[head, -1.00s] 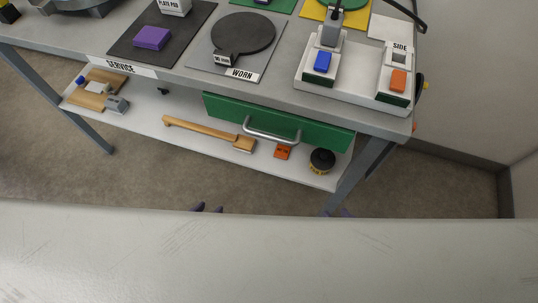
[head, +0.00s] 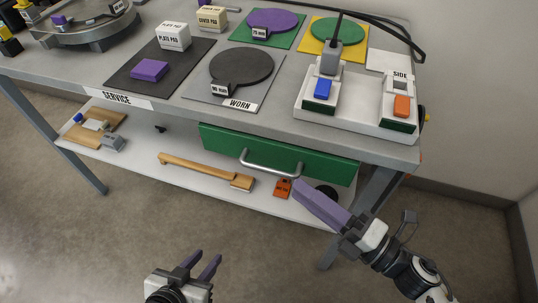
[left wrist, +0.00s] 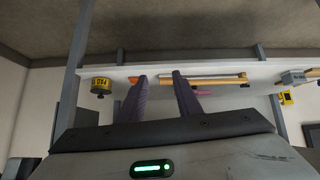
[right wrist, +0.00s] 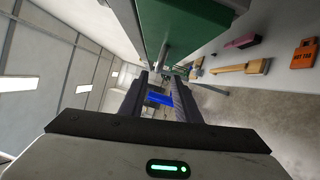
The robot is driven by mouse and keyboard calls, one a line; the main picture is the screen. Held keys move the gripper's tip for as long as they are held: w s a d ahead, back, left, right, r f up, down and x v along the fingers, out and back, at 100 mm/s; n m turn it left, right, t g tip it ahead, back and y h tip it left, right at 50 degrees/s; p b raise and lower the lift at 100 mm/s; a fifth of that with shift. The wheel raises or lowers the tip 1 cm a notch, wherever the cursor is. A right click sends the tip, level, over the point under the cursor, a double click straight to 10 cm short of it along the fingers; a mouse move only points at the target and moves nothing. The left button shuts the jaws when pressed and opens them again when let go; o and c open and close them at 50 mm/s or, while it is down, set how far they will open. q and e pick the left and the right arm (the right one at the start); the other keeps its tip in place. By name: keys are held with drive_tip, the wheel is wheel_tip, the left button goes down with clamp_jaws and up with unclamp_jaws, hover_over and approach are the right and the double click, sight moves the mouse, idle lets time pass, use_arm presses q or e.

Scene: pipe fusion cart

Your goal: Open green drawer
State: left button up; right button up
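The green drawer (head: 225,140) hangs under the right part of the grey bench top and looks shut. Its silver bar handle (head: 270,170) is on the front face. My right gripper (head: 298,186) is open and empty, with its purple fingers just below and right of the handle's right end, apparently not around it. The right wrist view shows the drawer (right wrist: 190,25) and the handle (right wrist: 163,52) just beyond the fingertips. My left gripper (head: 205,256) is open and empty, low in front of the bench and well away from the drawer.
The lower shelf (head: 210,185) holds a wooden-handled tool (head: 200,170), an orange tag (head: 282,187) and a dark round item (head: 327,191) partly hidden by my right gripper. A bench leg (head: 345,230) stands near my right arm. The floor in front is clear.

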sight(269, 168)
drive_tip(key=p+x, duration=0.1)
drive_tip(key=x, duration=0.8)
drive_tip(key=shift+a+r, duration=0.15)
drive_tip(key=shift+a, duration=0.2)
clamp_jaws()
